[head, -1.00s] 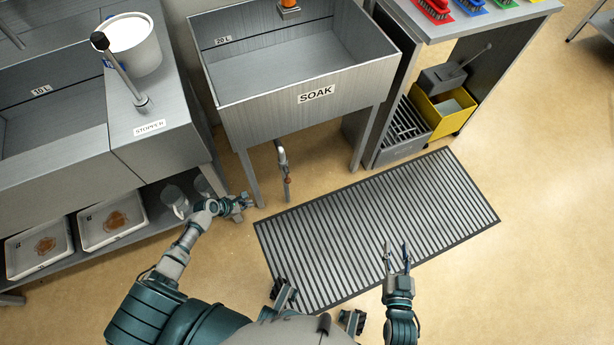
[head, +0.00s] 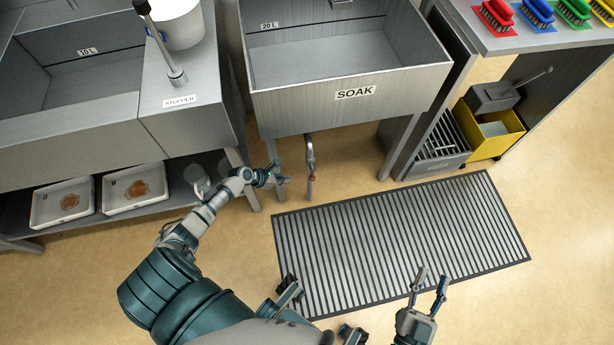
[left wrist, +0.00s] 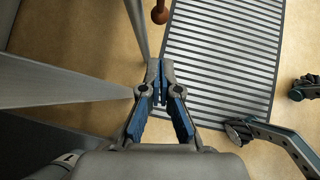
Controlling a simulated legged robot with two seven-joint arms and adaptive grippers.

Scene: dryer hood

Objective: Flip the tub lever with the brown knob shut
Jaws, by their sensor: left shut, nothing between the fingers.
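The SOAK tub (head: 330,100) has a thin pipe (head: 310,148) with a lever hanging under its front. The brown knob (head: 310,176) sits low on it, near the tub's front left leg. In the left wrist view the round brown knob (left wrist: 159,16) shows at the top edge, ahead of the fingers. My left gripper (head: 284,180) is shut and empty, just left of the knob and apart from it. Its closed fingers also show in the left wrist view (left wrist: 158,66). My right gripper (head: 432,280) is open and empty over the floor grate.
A striped floor grate (head: 400,240) lies in front of the tub. The stopper counter (head: 190,125), with a tall black-knobbed lever (head: 160,45), stands at left above a shelf with two trays (head: 135,190). A yellow bin (head: 490,130) is at right.

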